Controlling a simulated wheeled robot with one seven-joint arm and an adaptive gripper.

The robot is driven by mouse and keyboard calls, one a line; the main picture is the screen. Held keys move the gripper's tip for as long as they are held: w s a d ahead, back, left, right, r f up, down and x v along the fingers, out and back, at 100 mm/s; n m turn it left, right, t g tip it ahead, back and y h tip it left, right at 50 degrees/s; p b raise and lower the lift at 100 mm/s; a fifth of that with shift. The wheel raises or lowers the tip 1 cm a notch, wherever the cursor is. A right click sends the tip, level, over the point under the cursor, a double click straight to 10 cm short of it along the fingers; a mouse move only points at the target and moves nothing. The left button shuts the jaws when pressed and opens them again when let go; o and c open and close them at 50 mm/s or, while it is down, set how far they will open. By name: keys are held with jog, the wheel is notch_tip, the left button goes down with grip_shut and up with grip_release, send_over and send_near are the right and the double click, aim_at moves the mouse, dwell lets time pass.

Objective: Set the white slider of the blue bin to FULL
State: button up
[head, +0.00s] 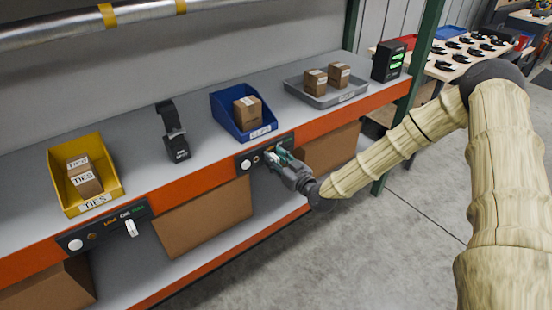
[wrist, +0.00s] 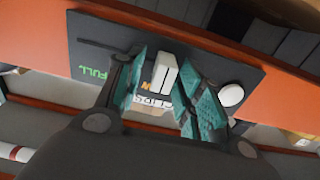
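The blue bin (head: 236,122), labelled CLIPS, stands on the shelf with a carton in it. Its dark panel (head: 243,164) is on the orange shelf edge below it, partly hidden by my gripper (head: 277,156). In the wrist view the panel's white slider (wrist: 164,74) stands between the two teal fingers of my gripper (wrist: 160,105). The fingers are apart, with a gap to the slider on the left; contact on the right cannot be told. The green FULL mark (wrist: 92,72) is to the left of the slider, beyond the left finger. Other lettering is partly hidden.
A round white button (wrist: 231,95) is right of the fingers. The yellow bin (head: 65,197) has a similar panel (head: 105,227) with a white slider. A scanner on a stand (head: 173,135), a grey tray (head: 328,98) and a dark display box (head: 389,60) stand on the shelf.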

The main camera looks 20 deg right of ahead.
aim_at(290, 145)
jog(key=shift+c, duration=0.5)
grip_shut()
jog(key=w+d, duration=0.1)
jog(key=d, duration=0.1)
jog(key=w+d+b, duration=0.1)
jog(key=d, duration=0.2)
jog(key=w+d, duration=0.1)
jog(key=d, duration=0.2)
jog(key=shift+b, duration=0.35)
jog(key=shift+o, duration=0.5)
grip_release()
jog(key=shift+s, duration=0.1)
jog(key=v, duration=1.2)
